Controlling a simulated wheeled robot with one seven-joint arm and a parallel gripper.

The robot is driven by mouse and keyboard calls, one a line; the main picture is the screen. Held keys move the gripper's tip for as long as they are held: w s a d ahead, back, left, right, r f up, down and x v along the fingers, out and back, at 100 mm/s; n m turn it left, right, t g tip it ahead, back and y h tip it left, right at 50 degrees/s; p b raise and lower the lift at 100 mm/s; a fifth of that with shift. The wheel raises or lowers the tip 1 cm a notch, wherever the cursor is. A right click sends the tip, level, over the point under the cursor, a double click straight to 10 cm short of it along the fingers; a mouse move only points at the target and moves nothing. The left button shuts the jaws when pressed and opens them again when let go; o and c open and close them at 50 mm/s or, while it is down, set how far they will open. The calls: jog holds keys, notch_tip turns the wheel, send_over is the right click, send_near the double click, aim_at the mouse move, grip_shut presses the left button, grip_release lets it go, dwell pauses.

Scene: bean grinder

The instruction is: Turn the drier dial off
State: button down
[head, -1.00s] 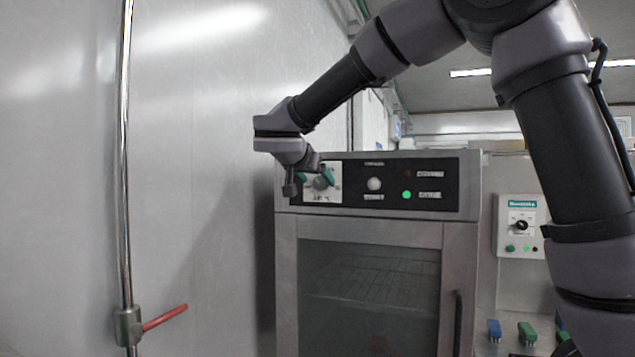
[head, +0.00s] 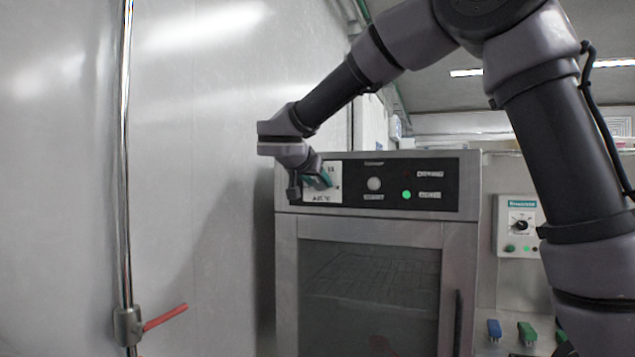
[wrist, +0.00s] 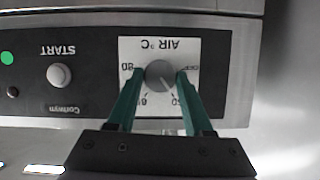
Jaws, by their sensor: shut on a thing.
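The drier (head: 369,229) is a steel cabinet with a glass door and a black control panel on top. Its dial is a grey round knob (wrist: 159,74) on a white plate marked "AIR °C", which appears upside down in the wrist view. My gripper (wrist: 160,78) has green fingers, one on each side of the knob, and is shut on it. In the head view my gripper (head: 319,182) is at the panel's left end and hides most of the dial. The knob's pointer mark is too small to read surely.
A white START button (head: 374,184) and a lit green lamp (head: 406,195) sit right of the dial. A metal wall stands close on the left, with a vertical pipe and red-handled valve (head: 165,318). A second control box (head: 520,224) hangs at right.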

jog(key=n+h, duration=0.2)
jog(key=n, duration=0.1)
jog(key=n+g+h, duration=0.1)
jog(key=shift+w+a+f+n, duration=0.1)
jog(key=shift+a+n, duration=0.2)
jog(key=shift+n, duration=0.1)
jog(key=n+h, duration=0.1)
jog(key=n, duration=0.1)
jog(key=n+h, duration=0.2)
jog(key=shift+a+f+n, duration=0.1)
jog(key=shift+a+n, duration=0.05)
jog(key=shift+n, duration=0.25)
dwell(0.3)
jog(key=shift+c, duration=1.5)
grip_release()
jog(key=v, duration=1)
jog(key=shift+s+a, duration=0.25)
